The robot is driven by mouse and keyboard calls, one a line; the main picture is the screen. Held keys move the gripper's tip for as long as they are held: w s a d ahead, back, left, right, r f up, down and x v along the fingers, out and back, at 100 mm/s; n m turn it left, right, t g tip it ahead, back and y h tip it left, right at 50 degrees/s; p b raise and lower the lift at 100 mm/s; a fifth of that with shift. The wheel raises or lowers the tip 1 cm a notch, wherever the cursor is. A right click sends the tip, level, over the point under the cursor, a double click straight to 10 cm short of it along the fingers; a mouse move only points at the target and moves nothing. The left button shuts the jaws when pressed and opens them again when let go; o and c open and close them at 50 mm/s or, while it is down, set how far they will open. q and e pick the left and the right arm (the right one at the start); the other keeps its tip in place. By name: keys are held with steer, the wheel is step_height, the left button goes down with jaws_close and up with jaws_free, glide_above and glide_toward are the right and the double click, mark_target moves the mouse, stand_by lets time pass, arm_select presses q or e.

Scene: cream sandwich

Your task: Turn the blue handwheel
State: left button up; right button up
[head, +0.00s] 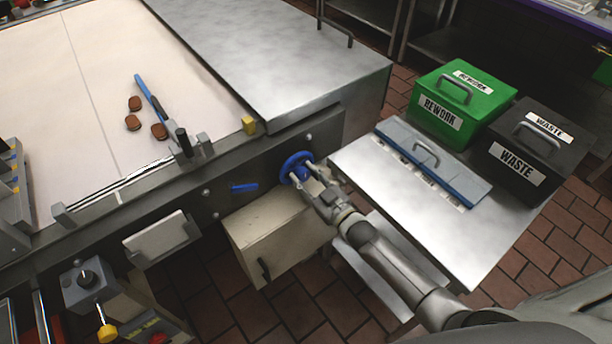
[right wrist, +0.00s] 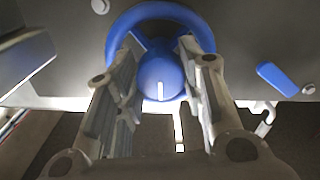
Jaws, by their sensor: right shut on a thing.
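The blue handwheel (head: 297,160) is mounted on the dark front panel of the machine. In the right wrist view its blue rim (right wrist: 160,12) shows as a ring around a rounded blue hub (right wrist: 160,78) with a white mark. My right gripper (head: 304,177) reaches the wheel from the lower right. In the right wrist view the fingers of my right gripper (right wrist: 162,62) lie on both sides of the hub, inside the rim, and are shut on it. Part of the rim is hidden behind the fingers. My left gripper is not in view.
A blue lever (head: 244,187) sits on the panel left of the wheel. A cream box (head: 270,238) is below. Brown pieces (head: 134,103) and a blue-handled tool (head: 150,97) lie on the belt.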

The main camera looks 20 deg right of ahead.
steer(key=m, duration=0.6)
steer(key=shift+f, duration=0.1)
stand_by(0.5)
steer(key=o, duration=1)
steer(key=v, duration=1.2)
